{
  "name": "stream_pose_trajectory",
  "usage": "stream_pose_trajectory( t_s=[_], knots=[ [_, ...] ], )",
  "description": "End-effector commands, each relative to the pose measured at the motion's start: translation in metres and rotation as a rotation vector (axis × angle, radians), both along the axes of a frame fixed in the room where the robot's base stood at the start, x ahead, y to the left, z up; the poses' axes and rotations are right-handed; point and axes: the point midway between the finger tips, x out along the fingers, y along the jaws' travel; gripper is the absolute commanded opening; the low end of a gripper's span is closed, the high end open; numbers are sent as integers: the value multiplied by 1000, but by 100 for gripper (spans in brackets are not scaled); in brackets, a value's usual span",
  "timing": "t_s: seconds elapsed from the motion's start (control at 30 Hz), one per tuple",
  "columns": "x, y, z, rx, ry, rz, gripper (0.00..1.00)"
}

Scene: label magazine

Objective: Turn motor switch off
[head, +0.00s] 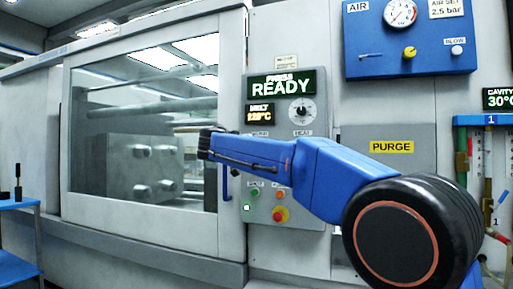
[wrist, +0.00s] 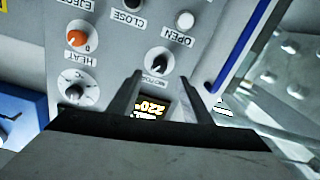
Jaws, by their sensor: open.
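The motor switch (wrist: 160,60) is a small round dark knob with a pale bar. It sits on the grey control panel (wrist: 112,70), above its upside-down label in the wrist view. Its on or off position is too small to tell. My gripper (wrist: 159,75) is open and empty, its two dark fingers pointing at the panel with the switch just beyond and between the tips. Whether they touch it cannot be told.
In the wrist view an orange knob (wrist: 77,38), a heat dial (wrist: 77,90), a black button (wrist: 133,5) and a white button (wrist: 185,20) surround the switch. A blue door handle (wrist: 236,45) is close at right. A red emergency button (head: 280,214) is low on the panel.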

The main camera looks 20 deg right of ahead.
Motion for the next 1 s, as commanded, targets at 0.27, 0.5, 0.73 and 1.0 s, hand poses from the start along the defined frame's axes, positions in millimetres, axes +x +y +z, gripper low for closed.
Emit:
stream_pose_trajectory(
  t_s=[0.27, 0.5, 0.73, 1.0],
  knots=[
    [41, -29, 0, 0, 0, -3, 45],
    [67, -46, 0, 1, 0, -2, 45],
    [75, -52, 0, 0, 0, 0, 45],
    [75, -52, 0, 0, 0, 0, 38]
  ],
)
